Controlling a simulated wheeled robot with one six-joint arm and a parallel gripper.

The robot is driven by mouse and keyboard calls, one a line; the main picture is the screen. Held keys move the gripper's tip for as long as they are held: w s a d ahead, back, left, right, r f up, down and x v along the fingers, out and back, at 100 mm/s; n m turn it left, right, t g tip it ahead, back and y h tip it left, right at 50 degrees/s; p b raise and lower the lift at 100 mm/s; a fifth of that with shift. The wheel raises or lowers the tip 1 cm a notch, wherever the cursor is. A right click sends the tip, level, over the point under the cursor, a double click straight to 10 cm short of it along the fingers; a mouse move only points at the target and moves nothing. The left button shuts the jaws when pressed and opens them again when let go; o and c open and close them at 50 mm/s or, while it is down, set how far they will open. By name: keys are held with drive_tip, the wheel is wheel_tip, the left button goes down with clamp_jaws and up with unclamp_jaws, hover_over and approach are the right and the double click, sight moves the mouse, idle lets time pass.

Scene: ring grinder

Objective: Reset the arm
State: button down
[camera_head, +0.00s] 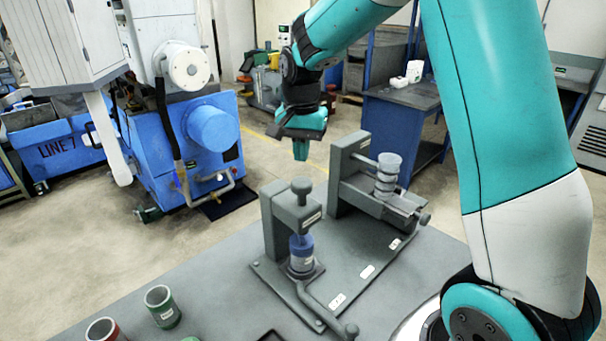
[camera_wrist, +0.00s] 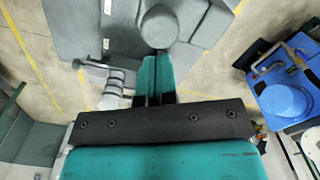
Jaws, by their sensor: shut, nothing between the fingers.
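My teal arm arches in from the right in the head view. My gripper (camera_head: 301,150) hangs in the air, pointing down, above and behind the grey press fixture (camera_head: 284,222). Its fingers are together with nothing between them. In the wrist view my gripper (camera_wrist: 155,75) shows as two teal fingers side by side, with the round grey press knob (camera_wrist: 160,26) beyond the tips. I cannot tell the exact gap to the knob, but the head view shows them apart.
The press holds a blue-and-grey cylinder (camera_head: 301,250). A second fixture (camera_head: 350,175) beside it carries stacked grey rings (camera_head: 387,178). The grey table (camera_head: 215,275) is clear between.

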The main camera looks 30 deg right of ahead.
drive_tip(key=shift+r, duration=0.6)
drive_tip(key=shift+a+f, duration=0.1)
drive_tip(key=s+a+f+n+y+b, duration=0.1)
drive_tip(key=s+a+n+b, duration=0.2)
drive_tip(key=s, duration=0.6)
drive_tip(key=s+a+f+n+y+b, duration=0.1)
drive_tip(key=s+a+f+n+b, duration=0.1)
drive_tip(key=s+a+n, duration=0.6)
drive_tip(key=s+a+f+n+y+b, duration=0.1)
drive_tip(key=s+a+n+b, duration=0.3)
drive_tip(key=s, duration=0.5)
drive_tip(key=a+n+y, duration=0.1)
drive_tip(key=a+n, duration=0.1)
drive_tip(key=a, duration=0.1)
drive_tip(key=shift+s+f, duration=0.35)
drive_tip(key=shift+s, duration=0.05)
